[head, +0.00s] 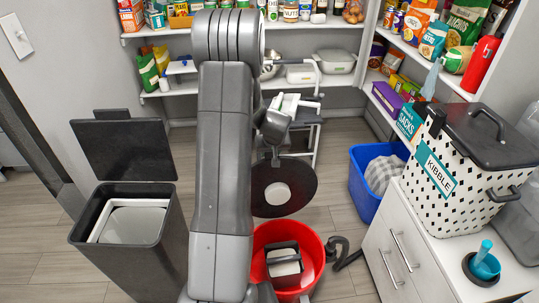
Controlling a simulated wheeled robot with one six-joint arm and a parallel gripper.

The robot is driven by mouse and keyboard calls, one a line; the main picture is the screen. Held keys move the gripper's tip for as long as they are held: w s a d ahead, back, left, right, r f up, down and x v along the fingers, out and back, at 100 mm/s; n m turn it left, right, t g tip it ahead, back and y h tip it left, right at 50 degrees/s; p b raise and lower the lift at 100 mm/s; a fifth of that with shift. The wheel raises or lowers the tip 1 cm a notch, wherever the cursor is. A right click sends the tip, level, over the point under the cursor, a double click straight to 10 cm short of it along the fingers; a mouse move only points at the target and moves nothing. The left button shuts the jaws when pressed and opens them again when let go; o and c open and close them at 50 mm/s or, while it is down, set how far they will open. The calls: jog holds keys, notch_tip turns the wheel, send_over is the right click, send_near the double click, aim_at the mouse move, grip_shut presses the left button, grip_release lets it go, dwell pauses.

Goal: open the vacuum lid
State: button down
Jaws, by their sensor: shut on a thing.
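The vacuum (318,247) is a round red drum on the floor at the bottom centre, with its top open. Its lid (264,203), a black disc with a pale round centre, stands tilted up behind the drum, underside towards me. The lid's lower edge is close to the drum's back rim; I cannot tell if they touch. My gripper (275,160) is at the lid's top edge and is shut on it. A dark box-like part with a pale face (284,268) shows inside the drum. My arm hides the left of the drum and lid.
A black bin (172,232) with its lid raised stands at left. A black hose (345,262) lies right of the drum. A blue tub (366,202) and a white cabinet (380,250) bearing a kibble container (455,205) are at right. Shelves line the back.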

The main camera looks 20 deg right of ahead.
jog(key=shift+s+a+b, duration=0.25)
jog(key=shift+s+b, duration=0.2)
jog(key=shift+s, duration=0.65)
jog(key=shift+s+a+b, duration=0.2)
jog(key=shift+s+b, duration=0.25)
jog(key=shift+s, duration=0.6)
jog(key=c, duration=0.8)
grip_release()
jog(key=shift+r, duration=0.1)
jog(key=p+v, duration=0.2)
jog(key=v, duration=1.1)
jog(key=shift+s+r, duration=0.2)
jog(key=shift+r, duration=0.1)
